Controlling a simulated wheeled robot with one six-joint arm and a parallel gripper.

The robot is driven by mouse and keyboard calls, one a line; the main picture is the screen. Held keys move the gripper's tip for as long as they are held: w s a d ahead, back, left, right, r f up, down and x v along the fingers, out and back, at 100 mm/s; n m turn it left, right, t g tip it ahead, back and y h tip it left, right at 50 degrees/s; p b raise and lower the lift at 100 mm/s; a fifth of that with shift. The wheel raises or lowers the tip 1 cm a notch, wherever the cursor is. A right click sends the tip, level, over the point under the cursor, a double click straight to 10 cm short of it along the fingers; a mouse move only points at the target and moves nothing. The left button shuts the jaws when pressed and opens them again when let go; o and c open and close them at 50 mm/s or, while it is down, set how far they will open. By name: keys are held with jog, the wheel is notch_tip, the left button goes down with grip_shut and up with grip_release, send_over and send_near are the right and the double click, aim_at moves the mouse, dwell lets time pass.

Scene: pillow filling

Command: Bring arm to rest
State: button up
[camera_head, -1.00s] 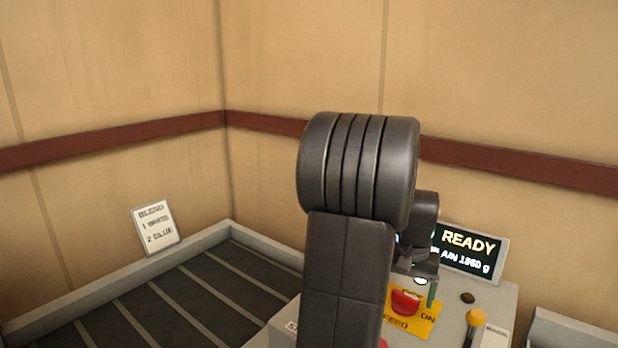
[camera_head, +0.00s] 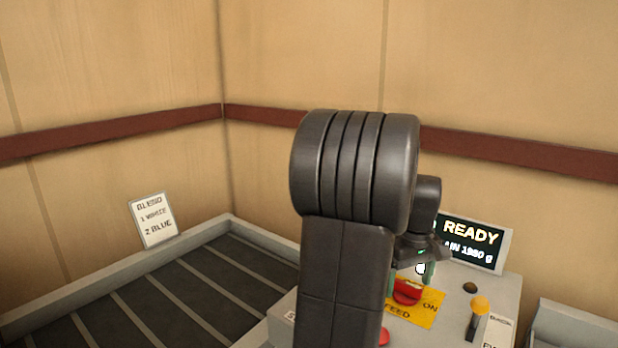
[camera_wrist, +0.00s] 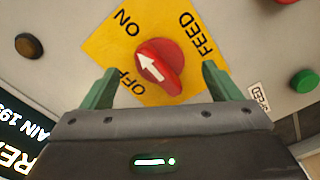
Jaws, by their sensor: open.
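My gripper (camera_wrist: 158,69) is open, its two green fingers on either side of the red knob (camera_wrist: 162,66) in the wrist view, with gaps showing between them and it. The knob sits on a yellow plate (camera_wrist: 100,40) marked FEED, ON and OFF. Its white arrow points up and left in the wrist view; I cannot tell which label it marks. In the head view my arm hides part of the panel; the knob (camera_head: 407,292) shows below my gripper (camera_head: 421,268), which appears above it.
A screen (camera_head: 470,243) reading READY stands behind the panel. A yellow-tipped lever (camera_head: 480,305) and dark button (camera_head: 470,287) are at its right. A green button (camera_wrist: 304,80) shows in the wrist view. A slatted conveyor (camera_head: 170,290) and blend card (camera_head: 153,221) lie left.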

jog(key=n+b, duration=0.2)
jog(key=n, duration=0.2)
jog(key=shift+f+n, duration=0.1)
jog(key=shift+n, duration=0.2)
jog(key=shift+n+b, duration=0.65)
jog(key=shift+n, duration=0.35)
